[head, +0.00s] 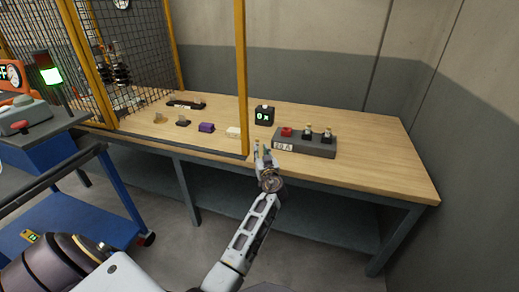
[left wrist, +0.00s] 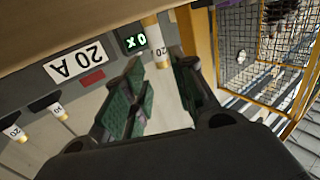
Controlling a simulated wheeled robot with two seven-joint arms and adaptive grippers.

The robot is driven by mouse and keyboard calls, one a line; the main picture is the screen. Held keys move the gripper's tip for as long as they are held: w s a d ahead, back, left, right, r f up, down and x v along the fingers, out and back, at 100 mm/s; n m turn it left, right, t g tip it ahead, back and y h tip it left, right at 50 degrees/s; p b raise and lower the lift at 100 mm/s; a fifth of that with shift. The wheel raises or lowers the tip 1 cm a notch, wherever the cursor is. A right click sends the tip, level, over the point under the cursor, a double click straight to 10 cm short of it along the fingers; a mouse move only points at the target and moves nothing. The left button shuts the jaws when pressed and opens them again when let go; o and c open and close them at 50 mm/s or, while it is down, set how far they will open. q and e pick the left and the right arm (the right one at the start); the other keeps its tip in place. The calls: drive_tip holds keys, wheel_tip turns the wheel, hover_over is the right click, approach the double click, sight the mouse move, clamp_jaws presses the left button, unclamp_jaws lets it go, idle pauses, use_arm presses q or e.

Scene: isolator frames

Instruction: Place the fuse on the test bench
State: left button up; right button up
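My left gripper (head: 264,150) is just in front of the left end of the test bench, by the table's front edge. In the left wrist view the fuse (left wrist: 156,50), white with gold ends and marked 20, is between its fingertips, which are close on both sides. The fuse is barely visible in the head view. The test bench (head: 318,150) is a grey block with a 20 A label (left wrist: 78,60). It carries a red part (head: 286,132) at its left and two upright fuses (head: 308,130) to the right. My right gripper is not in view.
A black box with a green display (head: 264,116) stands behind the gripper. White (head: 233,132) and purple (head: 206,127) blocks lie to the left. A yellow post (head: 241,80) of the mesh cage rises close left of the gripper. The table's right end is clear.

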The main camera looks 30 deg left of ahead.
use_arm(q)
drive_tip(key=shift+v, duration=2)
drive_tip(key=shift+f, duration=0.1)
drive_tip(key=s+d+f+m+g+h, duration=0.2)
drive_tip(key=s+d+f+g+h, duration=0.1)
drive_tip(key=s+f, duration=0.6)
drive_tip(key=s+d+f+m+g+h, duration=0.2)
drive_tip(key=s+d+f+m+h, duration=0.15)
drive_tip(key=s+f, duration=0.55)
drive_tip(key=s+d+f+m+g+h, duration=0.2)
drive_tip(key=s+d+f, duration=0.3)
drive_tip(key=s, duration=0.4)
drive_tip(key=s+d+f+m+g+h, duration=0.3)
drive_tip(key=s+d+f+h, duration=0.2)
drive_tip(key=s+d, duration=0.3)
drive_tip(key=shift+s+d+m+g, duration=0.3)
drive_tip(key=shift+s+m+g, duration=0.05)
drive_tip(key=shift+s+g, duration=0.1)
drive_tip(key=shift+f, duration=0.1)
